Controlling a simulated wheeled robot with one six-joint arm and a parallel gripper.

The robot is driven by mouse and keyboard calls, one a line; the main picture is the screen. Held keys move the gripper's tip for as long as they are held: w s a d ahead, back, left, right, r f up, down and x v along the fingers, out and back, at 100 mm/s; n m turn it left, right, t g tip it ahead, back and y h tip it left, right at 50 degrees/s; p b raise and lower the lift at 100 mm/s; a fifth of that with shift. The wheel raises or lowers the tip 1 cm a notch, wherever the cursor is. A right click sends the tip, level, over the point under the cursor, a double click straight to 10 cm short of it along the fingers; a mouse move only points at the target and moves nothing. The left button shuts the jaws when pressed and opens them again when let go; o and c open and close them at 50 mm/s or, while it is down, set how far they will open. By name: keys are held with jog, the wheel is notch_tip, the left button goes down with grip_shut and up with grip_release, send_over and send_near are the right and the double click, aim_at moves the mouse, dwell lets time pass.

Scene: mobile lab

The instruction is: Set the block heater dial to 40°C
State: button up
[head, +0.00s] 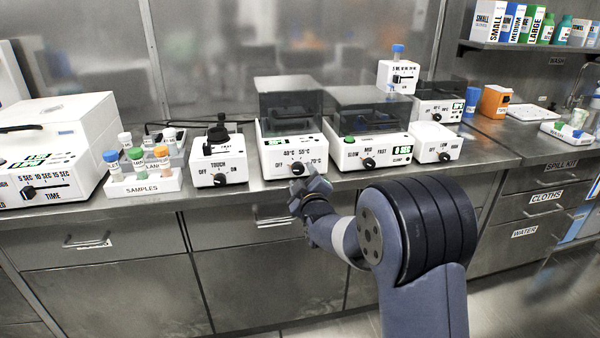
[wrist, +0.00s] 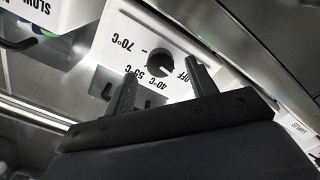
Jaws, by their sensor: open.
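The block heater (head: 264,142) is a white box with a dark clear lid, at the middle of the bench. Its black round dial (head: 297,168) is on the front face, among the marks OFF, 40°C, 55°C and 70°C. In the wrist view the dial (wrist: 160,63) and its marks appear upside down. I cannot tell surely which mark the dial's pointer is at. My gripper (head: 306,183) is just in front of the dial, at the heater's front. In the wrist view my gripper (wrist: 160,68) is open, one finger towards each side of the dial, with no clear contact.
A white box with a TOUCH/OFF/ON knob (head: 219,180) stands to the left, and a SLOW/FAST device (head: 368,153) to the right. A SAMPLES rack (head: 143,186) of capped tubes is further left. The bench edge and drawers (head: 255,225) lie below my gripper.

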aim_at(300, 171)
jog(key=shift+x, duration=1.8)
jog(key=c, duration=1)
